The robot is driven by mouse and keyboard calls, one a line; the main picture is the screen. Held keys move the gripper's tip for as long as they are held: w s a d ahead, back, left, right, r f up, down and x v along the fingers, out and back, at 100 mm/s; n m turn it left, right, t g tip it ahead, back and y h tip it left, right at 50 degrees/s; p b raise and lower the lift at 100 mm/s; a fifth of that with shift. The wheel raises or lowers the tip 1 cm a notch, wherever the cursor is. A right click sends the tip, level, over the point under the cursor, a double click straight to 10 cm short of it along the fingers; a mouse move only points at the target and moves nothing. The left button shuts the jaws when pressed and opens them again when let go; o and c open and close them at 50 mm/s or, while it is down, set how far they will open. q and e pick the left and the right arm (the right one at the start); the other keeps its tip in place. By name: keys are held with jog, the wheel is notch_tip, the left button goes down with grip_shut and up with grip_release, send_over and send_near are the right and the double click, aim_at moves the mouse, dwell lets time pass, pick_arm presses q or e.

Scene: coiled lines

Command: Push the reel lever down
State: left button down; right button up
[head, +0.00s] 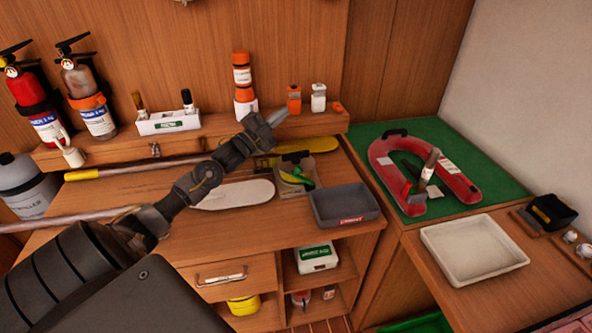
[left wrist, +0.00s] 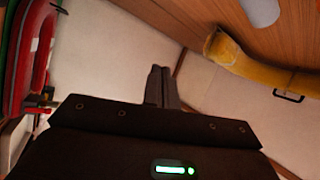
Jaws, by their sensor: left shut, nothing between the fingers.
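A red U-shaped float (head: 385,165) lies on a green mat at the right of the head view. An upright lever-like piece (head: 430,165) with a brownish upper end stands inside its curve, tilted slightly right. I cannot tell for sure that this is the reel lever; no reel is clear. In the left wrist view, a red curved thing (left wrist: 35,60) shows at the left edge, with small dark and red parts below it. My left gripper (head: 277,117) is shut and empty, raised above the left counter, well left of the float. My right gripper is out of view.
An orange-topped canister (head: 242,75) and small bottles stand on the back shelf near my left gripper. A grey tray (head: 343,205) and clear tub lie on the left counter. A white tray (head: 473,250) sits in front of the float.

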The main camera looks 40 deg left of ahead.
pick_arm(q)
jog(key=s+d+f+n+g+h, duration=0.2)
jog(key=s+f+n+g, duration=0.4)
jog(key=n+g, duration=0.3)
jog(key=shift+s+d+f+g+h+b, duration=0.3)
jog(key=shift+s+g+h+b, duration=0.1)
jog(key=shift+g+h, duration=0.5)
jog(key=shift+w, duration=0.1)
